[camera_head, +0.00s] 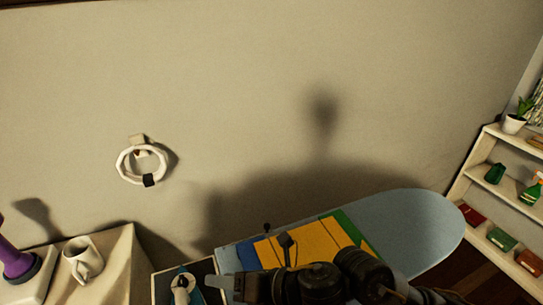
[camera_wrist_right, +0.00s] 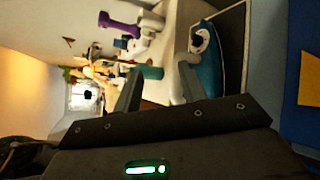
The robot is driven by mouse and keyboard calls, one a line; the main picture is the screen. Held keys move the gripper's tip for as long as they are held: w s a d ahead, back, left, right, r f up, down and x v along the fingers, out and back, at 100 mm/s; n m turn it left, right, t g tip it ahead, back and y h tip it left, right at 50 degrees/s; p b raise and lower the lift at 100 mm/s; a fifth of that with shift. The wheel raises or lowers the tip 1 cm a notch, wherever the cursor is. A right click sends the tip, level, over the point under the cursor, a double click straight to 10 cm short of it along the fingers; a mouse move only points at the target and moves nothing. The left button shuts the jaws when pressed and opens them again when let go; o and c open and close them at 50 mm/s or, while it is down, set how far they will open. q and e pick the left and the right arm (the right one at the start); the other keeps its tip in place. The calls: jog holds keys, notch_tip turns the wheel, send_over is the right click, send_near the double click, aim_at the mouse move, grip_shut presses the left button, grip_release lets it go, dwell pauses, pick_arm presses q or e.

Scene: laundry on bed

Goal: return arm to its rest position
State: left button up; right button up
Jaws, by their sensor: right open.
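My right gripper (camera_head: 224,284) is low in the head view, above the left end of the ironing board (camera_head: 425,225). Its arm comes in from the right across the board's front. In the right wrist view the two fingers (camera_wrist_right: 160,86) stand apart with nothing held between them. My left gripper is not in view. A white and teal iron (camera_head: 182,287) is just left of the right gripper in the head view; its teal body also shows in the wrist view (camera_wrist_right: 208,62), beyond the fingers. Yellow, blue and green cloth (camera_head: 310,240) lies on the board, partly hidden by my arm.
A white mug (camera_head: 83,259) and a purple object (camera_head: 15,262) stand on a pale table (camera_head: 118,262) at left. A white ring (camera_head: 141,165) hangs on the wall. A shelf (camera_head: 470,170) with a plant and small items stands at right.

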jog(key=w+d+f+m+t+h, duration=0.25)
jog(key=d+m, duration=0.45)
jog(key=m, duration=0.4)
jog(key=w+d+f+m+t+h, duration=0.2)
jog(key=d+f+m+t+h, duration=0.15)
jog(key=d+m, duration=0.55)
jog(key=s+d+f+m+g+h, duration=0.7)
jog(key=s+d+f+m, duration=0.8)
jog(key=s+d+m, duration=0.25)
notch_tip(320, 180, down, 27)
jog(key=s+g, duration=0.1)
jog(key=s+d+f+g+b, duration=0.1)
jog(key=s+d+f, duration=0.1)
jog(key=s+f, duration=1.3)
jog(key=shift+s+d+f, duration=0.3)
jog(key=shift+s, duration=0.45)
